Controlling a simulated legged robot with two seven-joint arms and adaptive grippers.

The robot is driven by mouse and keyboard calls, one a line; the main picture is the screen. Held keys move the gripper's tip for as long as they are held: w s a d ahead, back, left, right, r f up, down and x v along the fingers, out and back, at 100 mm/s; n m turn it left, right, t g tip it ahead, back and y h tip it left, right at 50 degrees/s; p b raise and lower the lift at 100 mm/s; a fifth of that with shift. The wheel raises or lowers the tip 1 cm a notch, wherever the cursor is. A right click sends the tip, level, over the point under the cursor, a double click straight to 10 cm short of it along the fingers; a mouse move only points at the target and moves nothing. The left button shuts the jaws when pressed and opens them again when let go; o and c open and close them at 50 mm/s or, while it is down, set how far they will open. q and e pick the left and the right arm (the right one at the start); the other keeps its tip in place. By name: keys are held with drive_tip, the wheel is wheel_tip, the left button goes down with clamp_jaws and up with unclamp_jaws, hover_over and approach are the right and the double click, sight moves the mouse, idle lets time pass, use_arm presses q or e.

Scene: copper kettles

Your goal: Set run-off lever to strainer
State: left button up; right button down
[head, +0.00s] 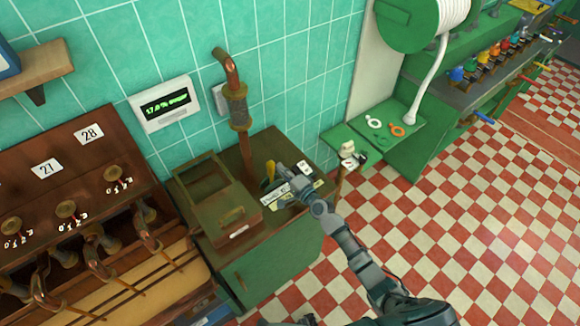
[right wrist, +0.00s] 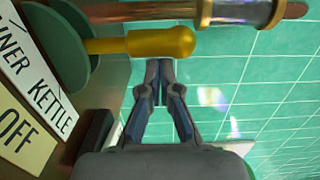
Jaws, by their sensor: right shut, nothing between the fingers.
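The run-off lever has a yellow handle (head: 269,172), standing up beside my right gripper in the head view. In the right wrist view the handle (right wrist: 160,43) juts out from a green disc (right wrist: 60,45). A white label (right wrist: 38,75) reads "...INER" and "KETTLE", its left part cut off. A yellowish label (right wrist: 18,135) below it reads "OFF". My right gripper (right wrist: 159,68) is shut and empty, its tips close to the handle's rounded end; I cannot tell whether they touch. Which label the lever points at is unclear. My left gripper is not in view.
A brown-green box (head: 215,200) stands left of the lever. A wooden rack (head: 75,175) with copper taps fills the left. The checkered floor (head: 450,220) at right is open.

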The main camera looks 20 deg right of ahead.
sight(271, 171)
drive_tip(key=a+n, duration=0.1)
drive_tip(key=a+n+p, duration=0.1)
drive_tip(key=s+a+n+p, duration=0.1)
drive_tip(key=shift+s+a+r+n, duration=0.1)
drive_tip(key=shift+r+n, duration=0.15)
drive_tip(key=shift+n, duration=0.15)
drive_tip(key=shift+s+a+f+p, duration=0.1)
drive_tip(key=shift+s+a+p, duration=0.05)
drive_tip(key=shift+a, duration=0.25)
drive_tip(key=shift+s+a+f+p, duration=0.1)
drive_tip(key=shift+s+a+p, duration=0.05)
drive_tip(key=shift+a, duration=0.25)
